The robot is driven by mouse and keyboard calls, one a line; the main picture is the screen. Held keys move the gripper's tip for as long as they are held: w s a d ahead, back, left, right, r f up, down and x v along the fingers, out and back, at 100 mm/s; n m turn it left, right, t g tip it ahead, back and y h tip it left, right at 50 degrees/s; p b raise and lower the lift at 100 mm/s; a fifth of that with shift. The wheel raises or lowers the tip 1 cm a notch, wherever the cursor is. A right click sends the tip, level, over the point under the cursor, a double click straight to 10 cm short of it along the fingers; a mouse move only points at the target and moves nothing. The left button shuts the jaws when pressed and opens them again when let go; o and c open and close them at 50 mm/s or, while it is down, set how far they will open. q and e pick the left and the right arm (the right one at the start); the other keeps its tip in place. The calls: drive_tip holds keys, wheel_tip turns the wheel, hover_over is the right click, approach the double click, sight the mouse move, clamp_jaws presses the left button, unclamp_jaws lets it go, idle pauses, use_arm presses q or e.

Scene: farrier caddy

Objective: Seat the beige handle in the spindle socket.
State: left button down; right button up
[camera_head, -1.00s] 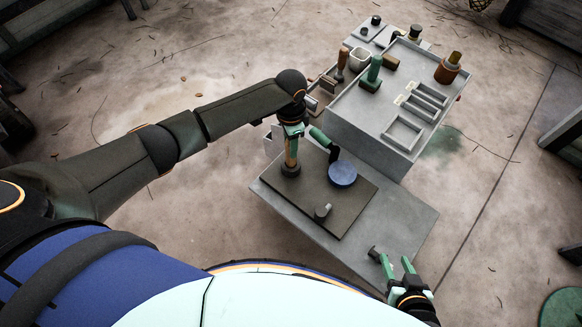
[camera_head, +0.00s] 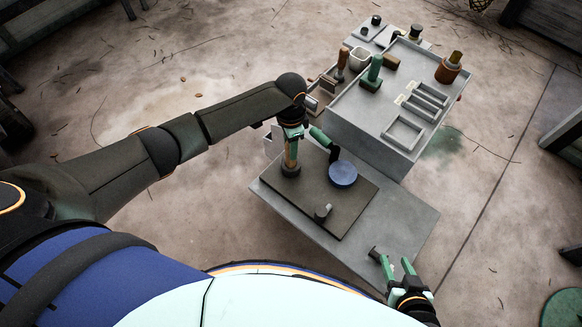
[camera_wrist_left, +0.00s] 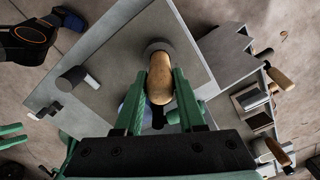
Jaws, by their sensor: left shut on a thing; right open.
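The beige handle (camera_head: 291,154) is upright between the fingers of my left gripper (camera_head: 292,135), which is shut on it. In the left wrist view the rounded handle (camera_wrist_left: 160,82) lies between the two green fingers (camera_wrist_left: 156,90). Its far end meets a dark round collar, which appears to be the spindle socket (camera_wrist_left: 157,46); in the head view the socket (camera_head: 291,171) sits on the dark board. I cannot tell how deep the handle's end is in it. My right gripper (camera_head: 396,266) is open and empty off the board's lower right.
A grey caddy (camera_head: 372,139) with tools and compartments stands behind.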

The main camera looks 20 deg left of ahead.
use_arm(q)
drive_tip(key=shift+c, duration=2.1)
unclamp_jaws()
drive_tip(key=shift+f, duration=0.1)
wheel_tip(320, 180, up, 13)
drive_tip(key=p, duration=0.1)
drive_tip(key=shift+f, duration=0.2)
